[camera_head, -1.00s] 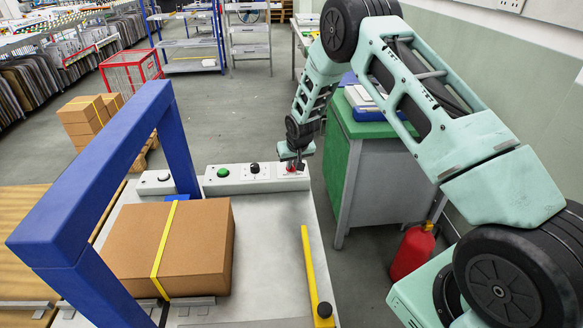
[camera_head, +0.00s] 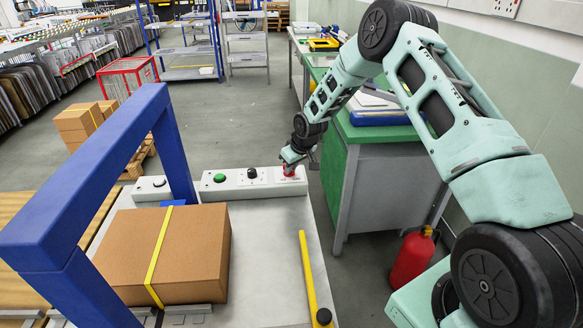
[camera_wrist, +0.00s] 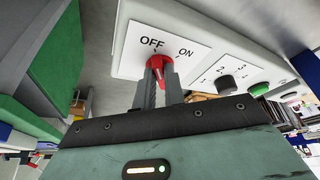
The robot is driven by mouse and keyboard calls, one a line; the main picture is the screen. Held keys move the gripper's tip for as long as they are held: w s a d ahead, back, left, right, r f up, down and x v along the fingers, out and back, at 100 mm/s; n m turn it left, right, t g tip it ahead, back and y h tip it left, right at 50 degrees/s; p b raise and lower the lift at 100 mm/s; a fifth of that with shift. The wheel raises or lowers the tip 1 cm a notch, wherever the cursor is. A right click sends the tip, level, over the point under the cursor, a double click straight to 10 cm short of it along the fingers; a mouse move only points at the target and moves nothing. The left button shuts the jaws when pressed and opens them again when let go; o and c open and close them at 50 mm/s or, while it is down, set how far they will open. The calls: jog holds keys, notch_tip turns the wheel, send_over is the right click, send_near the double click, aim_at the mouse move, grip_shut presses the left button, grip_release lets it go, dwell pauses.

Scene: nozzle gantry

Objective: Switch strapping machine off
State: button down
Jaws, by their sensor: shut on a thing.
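The strapping machine has a white control box (camera_head: 238,190) along the far edge of its table (camera_head: 262,238). A red rotary switch (camera_wrist: 154,64) sits on a white plate marked OFF and ON in the wrist view. My gripper (camera_wrist: 160,85) is shut on this red switch, with a grey finger on either side. The exposed end of the switch lies just below the word OFF and appears to point at it. In the head view my gripper (camera_head: 289,163) is at the box's right end, largely hiding the red switch (camera_head: 289,173).
A black knob (camera_head: 252,173) and a green button (camera_head: 220,178) are left of the switch. A blue arch (camera_head: 170,150) stands over a strapped carton (camera_head: 190,250). A green-topped cabinet (camera_head: 375,132) and a red extinguisher (camera_head: 410,258) stand to the right.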

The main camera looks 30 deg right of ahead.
jog(key=c, duration=1.5)
grip_release()
jog(key=b+v, duration=0.3)
jog(key=v, duration=1.4)
jog(key=shift+s+d+r, duration=0.1)
jog(key=shift+s+r, duration=0.05)
jog(key=shift+s, duration=0.05)
